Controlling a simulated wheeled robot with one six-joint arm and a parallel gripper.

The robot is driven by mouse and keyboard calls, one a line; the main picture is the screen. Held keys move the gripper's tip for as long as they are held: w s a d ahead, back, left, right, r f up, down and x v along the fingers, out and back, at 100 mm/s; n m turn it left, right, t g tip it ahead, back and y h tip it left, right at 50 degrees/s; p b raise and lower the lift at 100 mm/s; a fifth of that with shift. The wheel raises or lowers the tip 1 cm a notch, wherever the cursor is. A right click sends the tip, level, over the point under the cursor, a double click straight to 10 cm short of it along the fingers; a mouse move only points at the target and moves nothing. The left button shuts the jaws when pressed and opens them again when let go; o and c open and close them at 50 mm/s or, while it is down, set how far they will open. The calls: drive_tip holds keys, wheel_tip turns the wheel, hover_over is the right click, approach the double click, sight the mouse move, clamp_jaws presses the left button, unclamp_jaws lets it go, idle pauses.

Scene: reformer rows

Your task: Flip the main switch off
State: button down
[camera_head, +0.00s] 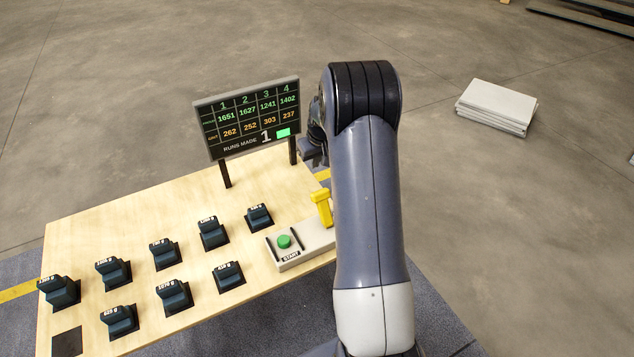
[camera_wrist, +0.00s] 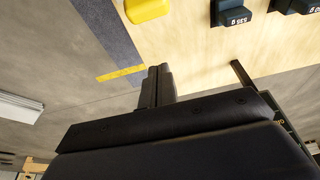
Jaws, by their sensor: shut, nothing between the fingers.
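The main switch, a yellow lever (camera_head: 322,207), stands upright on a light grey panel at the right end of the wooden table, beside the green start button (camera_head: 284,241). In the wrist view a yellow part (camera_wrist: 147,9), which looks like the lever, shows at the top edge, cut off by the frame. My gripper (camera_wrist: 159,70) is shut and empty, its fingers apart from the yellow part. In the head view my arm hides most of the gripper and part of the panel's right side.
The wooden table (camera_head: 200,195) holds several dark labelled blocks (camera_head: 165,254) in rows, with an empty dark square (camera_head: 67,342) at front left. A display (camera_head: 248,118) on two posts stands at the table's back edge, near my arm. White slabs (camera_head: 497,106) lie on the floor at right.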

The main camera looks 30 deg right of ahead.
sight(324, 210)
wheel_tip(324, 210, down, 9)
drive_tip(key=s+p, duration=0.1)
drive_tip(key=p, duration=0.2)
drive_tip(key=shift+s, duration=0.15)
idle(0.4)
drive_tip(key=shift+s+f+b, duration=0.15)
drive_tip(key=shift+f+b, duration=0.1)
drive_tip(key=shift+b, duration=0.45)
drive_tip(key=shift+s+r+t+b, duration=0.2)
drive_tip(key=shift+t+b, duration=0.1)
drive_tip(key=shift+b, duration=0.1)
